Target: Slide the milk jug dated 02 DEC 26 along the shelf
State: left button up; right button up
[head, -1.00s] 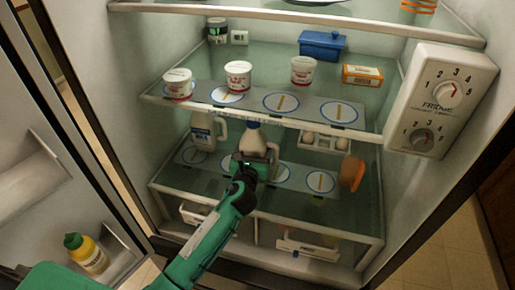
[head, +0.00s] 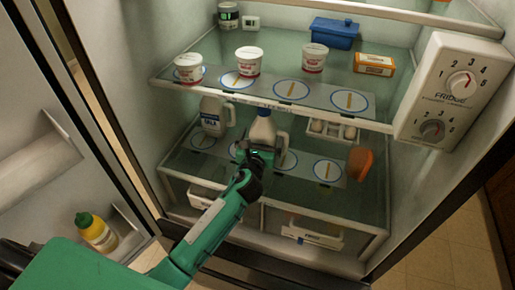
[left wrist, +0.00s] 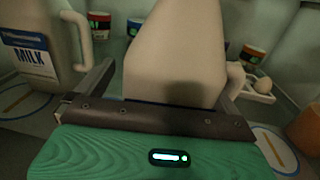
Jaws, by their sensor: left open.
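A white milk jug (head: 264,130) stands on the lower glass shelf (head: 225,160), between the second and third ringed marks. My left gripper (head: 258,156) is in front of it, low on its body. In the left wrist view the same jug (left wrist: 175,45) stands between the spread fingers of my open gripper (left wrist: 165,80); contact cannot be told. Another milk jug (head: 212,115) stands to the left near the first mark; its blue MILK label shows in the left wrist view (left wrist: 30,55). No date is legible on either jug. My right gripper is out of view.
An egg tray (head: 332,127) and an orange item (head: 361,164) are right of the jugs. The upper shelf holds several tubs (head: 249,62), an orange box (head: 374,64) and a blue container (head: 333,33). Ringed marks right of the middle jug are clear.

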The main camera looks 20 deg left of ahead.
pick_arm(q)
jog(key=s+b, duration=0.1)
jog(key=s, duration=0.8)
jog(key=s+d+b, duration=0.1)
jog(key=s, duration=0.3)
jog(key=shift+s+d+b, duration=0.1)
jog(key=shift+s+b, duration=0.1)
jog(key=shift+b, duration=0.1)
